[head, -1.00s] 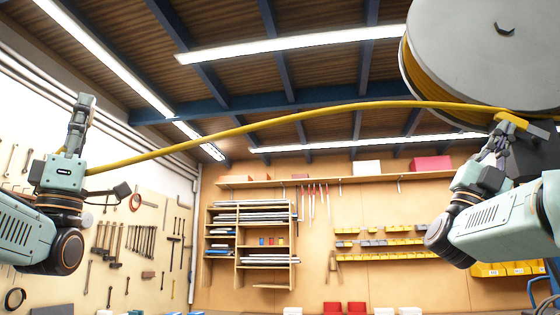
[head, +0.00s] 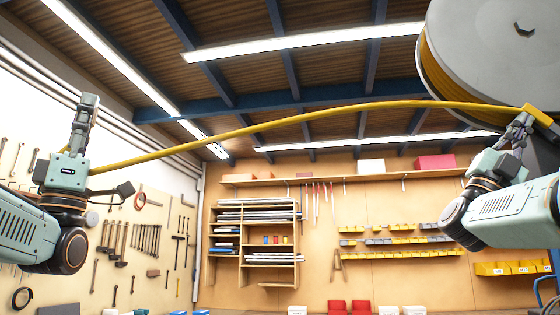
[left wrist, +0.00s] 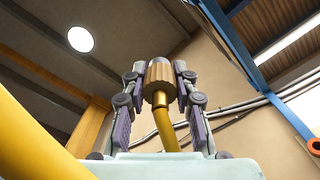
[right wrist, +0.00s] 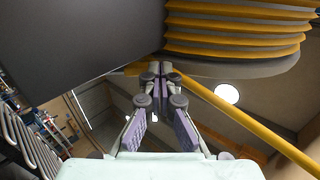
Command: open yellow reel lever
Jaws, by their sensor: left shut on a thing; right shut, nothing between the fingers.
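The large grey reel (head: 500,55), wound with yellow hose, is at the upper right of the head view; its yellow coils (right wrist: 240,28) show in the right wrist view. The yellow lever (head: 541,116) slants beside the reel, and a bit of it shows in the right wrist view (right wrist: 134,68). My right gripper (head: 525,120) is shut and empty, with its fingertips (right wrist: 154,70) at or very near the lever; contact is unclear. My left gripper (head: 86,100) is shut on the brass-coloured hose end (left wrist: 159,75), held upright at the far left.
The yellow hose (head: 300,118) arches across the view from my left gripper to the reel. A dark block (right wrist: 85,30) stands beside the coils. Shelves (head: 255,230) and wall tools (head: 145,240) are far behind. The middle air space is open below the hose.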

